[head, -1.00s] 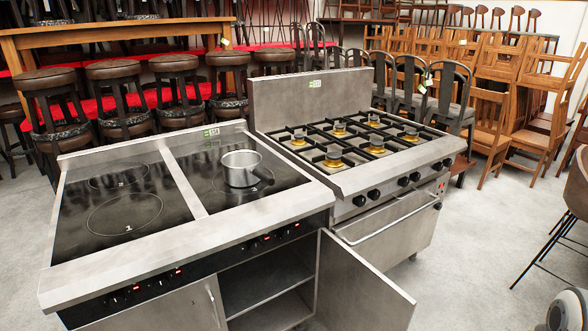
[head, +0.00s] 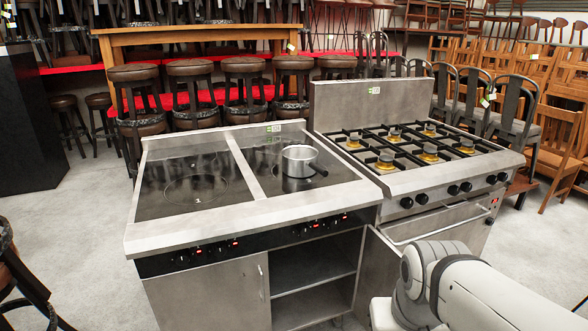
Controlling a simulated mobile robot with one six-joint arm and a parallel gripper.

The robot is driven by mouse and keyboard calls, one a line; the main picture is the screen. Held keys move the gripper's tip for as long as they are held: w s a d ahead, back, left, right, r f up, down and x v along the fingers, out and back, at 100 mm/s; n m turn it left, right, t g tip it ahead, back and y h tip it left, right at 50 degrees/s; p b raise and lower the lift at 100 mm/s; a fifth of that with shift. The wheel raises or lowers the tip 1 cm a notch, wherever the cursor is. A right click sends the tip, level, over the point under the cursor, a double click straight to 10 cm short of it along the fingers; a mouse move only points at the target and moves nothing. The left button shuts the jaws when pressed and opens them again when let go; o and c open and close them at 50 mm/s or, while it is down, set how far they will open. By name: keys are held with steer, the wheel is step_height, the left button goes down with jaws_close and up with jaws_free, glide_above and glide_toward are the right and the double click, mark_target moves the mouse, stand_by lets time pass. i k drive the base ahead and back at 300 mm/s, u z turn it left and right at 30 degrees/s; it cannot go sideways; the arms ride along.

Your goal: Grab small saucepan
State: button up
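The small saucepan (head: 299,161) is a silver metal pot with a dark handle (head: 318,169) pointing to the front right. It stands upright on the right half of the black glass induction cooktop (head: 262,185). My white and grey arm shows at the lower right, in front of the gas range and well apart from the saucepan. My gripper is outside the view, so its state does not show.
A gas range (head: 400,185) with several burners adjoins the cooktop on the right. Below the cooktop, a cabinet door (head: 376,268) stands open beside empty shelves (head: 314,290). Stools (head: 190,75) and a wooden table (head: 180,43) stand behind.

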mark_target(298, 160)
steer(key=z, duration=0.05)
steer(key=i, duration=1)
steer(key=u, duration=0.05)
